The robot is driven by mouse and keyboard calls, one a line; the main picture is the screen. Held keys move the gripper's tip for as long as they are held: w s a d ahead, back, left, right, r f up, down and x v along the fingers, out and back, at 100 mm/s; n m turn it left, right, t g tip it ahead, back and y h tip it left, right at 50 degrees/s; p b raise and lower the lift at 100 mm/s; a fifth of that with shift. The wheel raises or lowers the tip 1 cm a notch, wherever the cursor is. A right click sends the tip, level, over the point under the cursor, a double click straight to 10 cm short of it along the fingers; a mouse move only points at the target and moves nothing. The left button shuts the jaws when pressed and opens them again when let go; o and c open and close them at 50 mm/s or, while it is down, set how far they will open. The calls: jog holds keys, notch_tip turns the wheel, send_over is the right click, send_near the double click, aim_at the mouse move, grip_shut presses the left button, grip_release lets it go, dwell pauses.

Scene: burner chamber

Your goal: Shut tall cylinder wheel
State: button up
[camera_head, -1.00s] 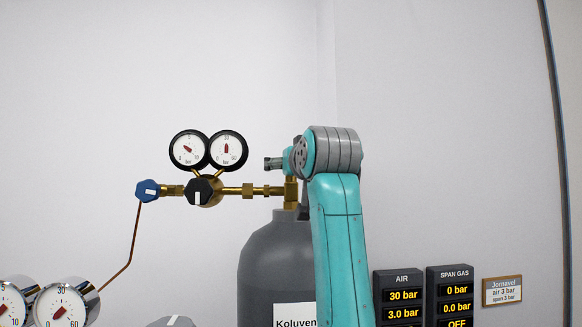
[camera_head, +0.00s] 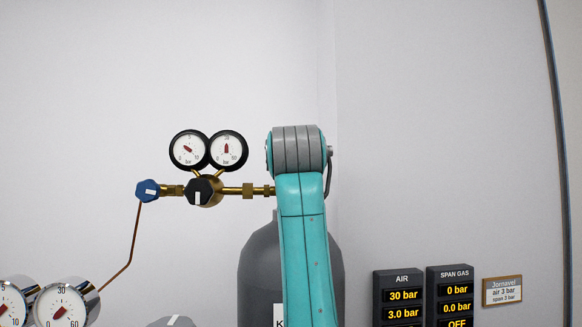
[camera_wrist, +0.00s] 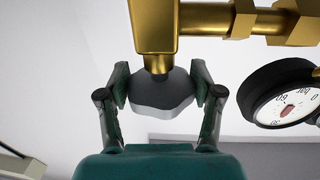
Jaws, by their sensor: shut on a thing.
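The tall grey cylinder (camera_head: 262,262) stands behind my arm in the head view, and my arm hides its valve and wheel there. In the wrist view the grey, lobed wheel (camera_wrist: 163,96) sits on a short stem at the end of the brass valve body (camera_wrist: 153,30). My gripper (camera_wrist: 163,90) is shut on the wheel, with one finger against each side of it. The gripper itself is hidden behind the arm in the head view.
A brass regulator with two round gauges (camera_head: 189,150) and a black knob (camera_head: 203,191) joins the valve from the left. A blue knob (camera_head: 148,190) and copper tube are farther left. Displays read AIR (camera_head: 402,297) 30 bar, 3.0 bar, and SPAN GAS (camera_head: 451,297) 0 bar, 0.0, OFF.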

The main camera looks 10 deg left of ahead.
jog(key=m+h, duration=0.1)
jog(key=h, duration=0.1)
jog(key=m+h, duration=0.2)
jog(key=h, duration=0.1)
jog(key=shift+a+m+h, duration=0.15)
jog(key=shift+m+h, duration=0.15)
jog(key=shift+m+g+h, duration=0.45)
jog(key=shift+m+h, duration=0.65)
jog(key=shift+h, duration=0.55)
jog(key=shift+m+g+h, duration=0.45)
jog(key=shift+m+h, duration=0.65)
jog(key=shift+h, duration=0.55)
jog(key=o, duration=1.1)
jog(key=shift+o, duration=0.2)
jog(key=shift+r, duration=5)
